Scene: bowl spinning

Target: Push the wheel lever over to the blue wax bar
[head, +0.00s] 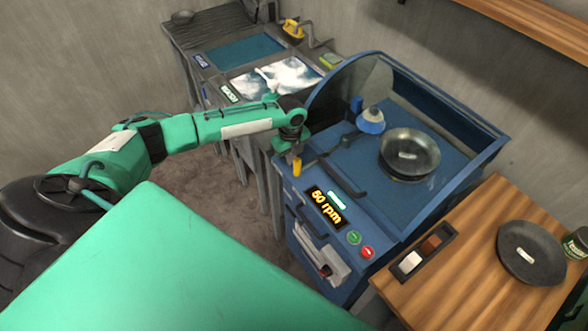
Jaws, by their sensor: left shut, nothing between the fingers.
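The blue machine (440,208) stands right of centre. A dark lever arm (327,152) with a yellow handle (297,166) at its left end reaches across its top. A white and blue rounded wheel (371,121) shows at the lever's far end. A small blue bar (357,103), likely the blue wax bar, stands just behind the wheel; contact is unclear. My left gripper (289,147) is shut and empty, pointing down at the machine's left edge, close above the yellow handle. Touching cannot be told. My right gripper is out of view.
A grey bowl (409,153) sits on the machine's blue bed, beside the dark guard disc (350,82). A black bar (343,177) lies near the front edge.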

